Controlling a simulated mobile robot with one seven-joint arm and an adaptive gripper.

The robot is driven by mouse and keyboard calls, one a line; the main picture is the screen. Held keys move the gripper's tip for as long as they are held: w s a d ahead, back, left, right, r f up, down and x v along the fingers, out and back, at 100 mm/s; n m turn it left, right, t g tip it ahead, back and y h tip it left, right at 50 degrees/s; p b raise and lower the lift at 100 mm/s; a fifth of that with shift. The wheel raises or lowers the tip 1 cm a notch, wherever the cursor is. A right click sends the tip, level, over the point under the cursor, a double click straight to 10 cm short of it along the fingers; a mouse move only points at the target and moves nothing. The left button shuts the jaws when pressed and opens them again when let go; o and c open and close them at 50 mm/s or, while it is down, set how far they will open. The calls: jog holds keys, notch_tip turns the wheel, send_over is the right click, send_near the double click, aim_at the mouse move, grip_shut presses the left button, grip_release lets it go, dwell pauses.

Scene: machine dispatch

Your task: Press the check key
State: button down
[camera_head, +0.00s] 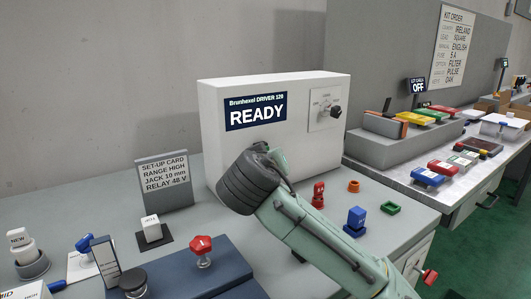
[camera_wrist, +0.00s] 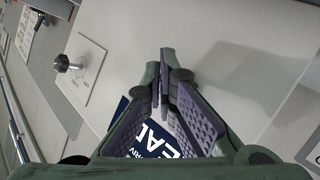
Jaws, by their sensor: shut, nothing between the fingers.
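A white machine (camera_head: 310,88) stands on the bench with a dark display (camera_head: 256,111) reading "READY". My gripper (camera_head: 277,158) is in front of the lower part of its front face, mostly hidden behind my own wrist in the head view. In the wrist view my gripper (camera_wrist: 164,85) is shut and empty, with its fingertips over the pale machine face. The display (camera_wrist: 150,140) shows partly behind the fingers. I cannot make out a check key in either view; it may be hidden by my arm. Whether the fingertips touch the face is unclear.
A dark knob (camera_head: 336,112) sits on a plate at the machine's right; it also shows in the wrist view (camera_wrist: 62,63). A set-up card (camera_head: 163,180) stands at left.

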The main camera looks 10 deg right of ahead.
jog(key=shift+w+a, duration=0.2)
jog(key=shift+w, duration=0.25)
dwell(0.6)
jog(key=shift+s+d, duration=0.35)
jog(key=shift+s, duration=0.5)
jog(key=shift+s+d+b, duration=0.15)
jog(key=shift+s+d, duration=0.15)
jog(key=shift+s, duration=0.5)
jog(key=shift+s+d+b, duration=0.2)
jog(key=shift+s+d, duration=0.15)
jog(key=shift+s, duration=0.4)
jog(key=shift+s+d+b, duration=0.15)
jog(key=shift+s+d, duration=0.15)
jog(key=shift+s, duration=0.5)
